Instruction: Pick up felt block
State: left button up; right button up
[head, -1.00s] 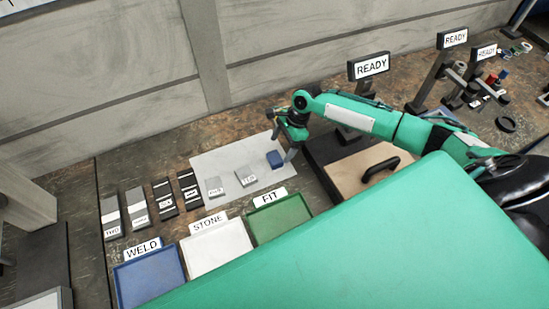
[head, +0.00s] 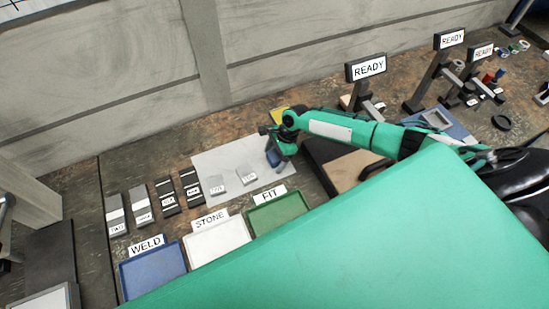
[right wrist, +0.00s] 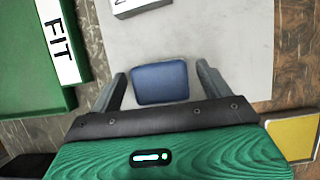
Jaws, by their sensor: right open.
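The felt block is most likely the small blue block (right wrist: 160,83), lying on the pale grey mat (right wrist: 245,40). In the head view the blue block (head: 274,158) is at the right part of the mat (head: 220,160), partly covered by my right gripper (head: 277,160). In the right wrist view my right gripper (right wrist: 163,85) is open, with one finger on each side of the block. There are small gaps between the fingers and the block. I cannot tell the fingers' height over the mat. My left gripper is not in view.
Two grey labelled blocks (head: 247,177) lie on the mat. Blue (head: 153,272), white (head: 217,245) and green (head: 278,213) trays labelled WELD, STONE and FIT stand in front. Several labelled blocks (head: 166,197) stand left of the mat. A yellow pad (right wrist: 292,137) lies beside the mat.

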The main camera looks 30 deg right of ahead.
aim_at(275, 155)
jog(key=c, duration=1.1)
jog(key=shift+o, duration=0.2)
jog(key=shift+r, duration=0.1)
notch_tip(275, 155, up, 20)
jog(key=b, duration=0.4)
jog(key=o, duration=0.4)
jog(key=c, duration=0.3)
